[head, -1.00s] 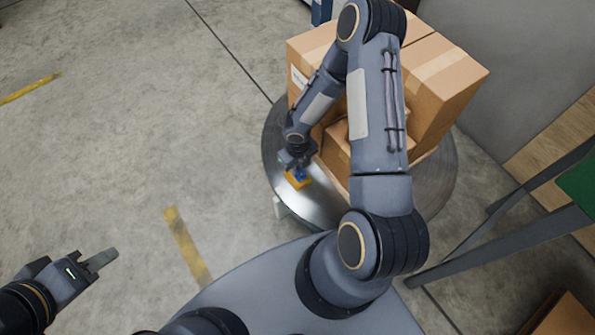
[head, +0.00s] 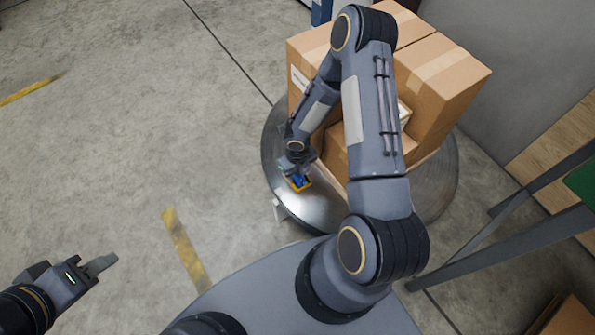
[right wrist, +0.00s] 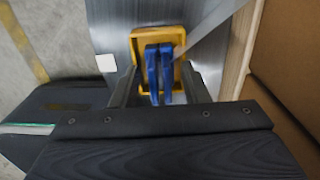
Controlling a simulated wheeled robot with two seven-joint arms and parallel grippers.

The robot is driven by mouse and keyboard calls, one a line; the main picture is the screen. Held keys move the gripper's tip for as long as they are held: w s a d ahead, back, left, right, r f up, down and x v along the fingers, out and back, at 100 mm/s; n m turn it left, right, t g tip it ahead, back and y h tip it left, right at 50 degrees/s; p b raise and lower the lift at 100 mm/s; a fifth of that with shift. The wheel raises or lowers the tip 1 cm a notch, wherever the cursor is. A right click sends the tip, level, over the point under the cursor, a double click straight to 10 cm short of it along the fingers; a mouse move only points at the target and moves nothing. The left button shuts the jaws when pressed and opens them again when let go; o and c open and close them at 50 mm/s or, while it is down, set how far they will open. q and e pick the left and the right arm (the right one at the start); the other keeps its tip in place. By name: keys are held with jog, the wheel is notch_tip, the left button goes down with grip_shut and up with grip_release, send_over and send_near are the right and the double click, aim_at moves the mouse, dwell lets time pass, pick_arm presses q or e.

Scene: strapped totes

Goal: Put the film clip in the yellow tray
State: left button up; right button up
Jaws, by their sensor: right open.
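The yellow tray (head: 307,186) sits on the round metal turntable, beside the boxes; it also shows in the right wrist view (right wrist: 173,36). The blue film clip (head: 299,181) appears within the tray's outline. In the right wrist view the clip (right wrist: 158,70) lies between my right fingers with a gap on both sides. My right gripper (right wrist: 160,88) is open over the tray; whether the clip rests on the tray floor is hard to tell. My left gripper (head: 100,264) is over bare floor at the lower left, far from the tray.
Cardboard boxes (head: 440,80) stand stacked on the turntable (head: 277,150), close to the right of my right gripper. A grey strap (right wrist: 212,27) runs near the tray. A dark metal frame (head: 505,240) stands at the right. The floor at left is clear.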

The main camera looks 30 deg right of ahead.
notch_tip(320, 180, up, 12)
jog(key=p, duration=0.5)
jog(key=shift+r+p, duration=0.2)
jog(key=shift+p, duration=0.1)
jog(key=shift+s, duration=0.1)
